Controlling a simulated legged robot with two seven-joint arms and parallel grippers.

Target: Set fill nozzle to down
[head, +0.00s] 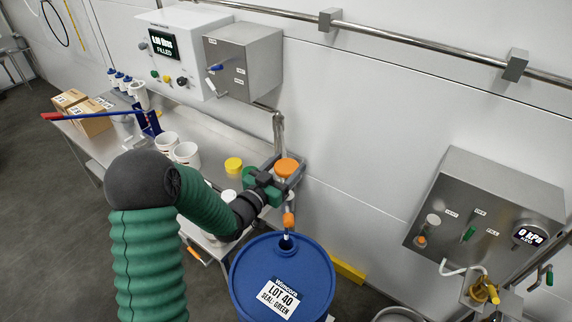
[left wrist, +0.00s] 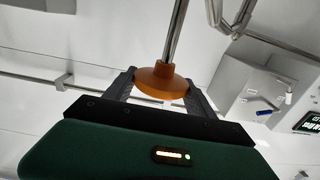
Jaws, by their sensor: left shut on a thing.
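The fill nozzle is a slim metal pipe hanging above the blue drum (head: 260,262), with an orange piece (head: 289,220) near its lower end. Its tip is at the drum's opening (head: 287,242); I cannot tell how far inside it is. An orange round grip (head: 287,167) sits higher on the pipe. My left gripper (head: 276,182) is shut on this orange grip. The left wrist view shows the grip (left wrist: 162,84) between the two fingers, with the metal rod (left wrist: 176,35) running through it. My right gripper is not in view.
A steel bench (head: 210,150) with white tubs (head: 186,154), a yellow lid (head: 233,164) and cardboard boxes (head: 92,115) lies behind my arm. A display box reading FILLED (head: 163,44) and a steel switch box (head: 245,60) are above. A gauge panel (head: 485,215) is at right.

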